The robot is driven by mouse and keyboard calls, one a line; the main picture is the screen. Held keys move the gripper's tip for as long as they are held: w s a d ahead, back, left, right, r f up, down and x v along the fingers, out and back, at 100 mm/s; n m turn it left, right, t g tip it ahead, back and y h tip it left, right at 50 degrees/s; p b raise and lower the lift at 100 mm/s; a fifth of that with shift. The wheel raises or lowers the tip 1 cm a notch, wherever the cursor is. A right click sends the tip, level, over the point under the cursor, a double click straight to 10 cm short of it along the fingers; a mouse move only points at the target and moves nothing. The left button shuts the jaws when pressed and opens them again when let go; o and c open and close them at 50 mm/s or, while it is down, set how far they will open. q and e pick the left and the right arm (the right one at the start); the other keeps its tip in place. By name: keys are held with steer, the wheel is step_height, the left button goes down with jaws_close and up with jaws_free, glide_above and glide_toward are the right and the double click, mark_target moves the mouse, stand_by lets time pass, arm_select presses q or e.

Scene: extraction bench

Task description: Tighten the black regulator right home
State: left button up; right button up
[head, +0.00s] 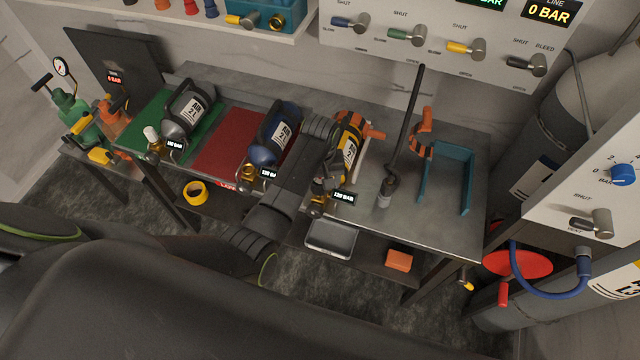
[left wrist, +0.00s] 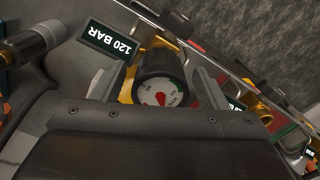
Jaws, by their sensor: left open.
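The black regulator (left wrist: 160,78) shows in the left wrist view as a round black body with a white dial and a red needle. It is at a brass valve (left wrist: 126,92); the joint between them is not clear. My left gripper (left wrist: 158,90) is open, with one grey finger on each side of the regulator. I cannot tell whether the fingers touch it. In the head view my left gripper (head: 322,188) is at the valve end of the yellow-and-black cylinder (head: 350,145) and hides most of the regulator. My right gripper is not in view.
A blue cylinder (head: 276,140) and a grey cylinder (head: 187,108) lie to the left on the bench (head: 440,225). To the right are a dark upright bar (head: 408,120) and a teal bracket (head: 467,178). A 120 BAR tag (head: 344,196) is close beside the gripper.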

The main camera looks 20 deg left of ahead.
arm_select(q)
steer(key=shift+r+n+p, duration=0.2)
steer(key=shift+n+p, duration=0.5)
steer(key=shift+n, duration=0.6)
steer(key=shift+f+n, duration=0.2)
steer(key=shift+n, duration=0.4)
steer(key=n, duration=1.1)
